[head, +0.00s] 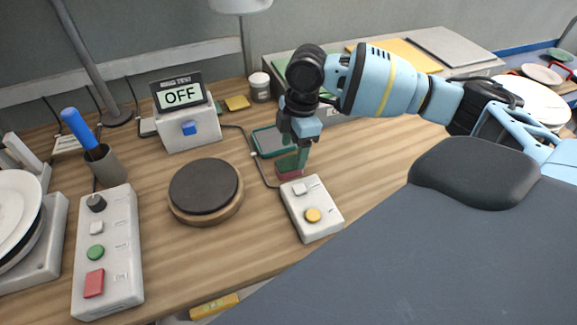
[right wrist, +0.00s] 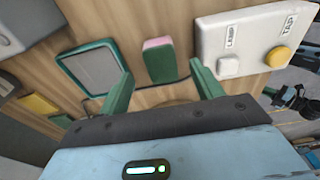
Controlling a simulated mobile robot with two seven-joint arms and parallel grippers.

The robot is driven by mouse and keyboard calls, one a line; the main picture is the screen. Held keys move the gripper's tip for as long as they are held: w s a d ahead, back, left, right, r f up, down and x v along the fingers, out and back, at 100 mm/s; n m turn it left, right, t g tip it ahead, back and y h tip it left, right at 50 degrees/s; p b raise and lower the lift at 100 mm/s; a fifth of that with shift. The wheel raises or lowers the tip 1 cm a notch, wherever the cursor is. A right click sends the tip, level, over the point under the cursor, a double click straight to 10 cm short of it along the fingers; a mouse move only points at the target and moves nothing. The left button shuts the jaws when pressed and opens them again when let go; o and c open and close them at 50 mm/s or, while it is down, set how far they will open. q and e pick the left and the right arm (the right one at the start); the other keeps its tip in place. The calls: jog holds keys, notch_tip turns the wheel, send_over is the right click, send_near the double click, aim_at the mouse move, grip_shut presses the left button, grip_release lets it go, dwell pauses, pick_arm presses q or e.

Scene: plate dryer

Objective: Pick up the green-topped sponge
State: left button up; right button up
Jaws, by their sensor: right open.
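The green-topped sponge (head: 287,165) stands on the wooden table in the head view, with a pink lower part, just behind the white box with the yellow button. In the right wrist view the sponge (right wrist: 159,62) shows its green face and a pink edge, between and beyond the two green fingertips. My right gripper (head: 301,150) points down over the sponge and partly covers it in the head view. In the right wrist view the gripper (right wrist: 161,74) is open with nothing between its fingers. I cannot tell how far the fingertips are from the sponge. My left gripper is not in view.
A white button box (head: 312,210) is close in front of the sponge. A green-rimmed tray (head: 268,142) lies just behind it. A round dark pad (head: 203,187) and an OFF display (head: 187,120) are to the left. Bare table lies to the right.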

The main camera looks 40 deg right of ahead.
aim_at(289, 162)
jog(key=f, duration=0.2)
jog(key=a+f, duration=0.1)
jog(key=f, duration=0.2)
jog(key=shift+a, duration=0.1)
jog(key=shift+r, duration=0.1)
jog(key=c, duration=1)
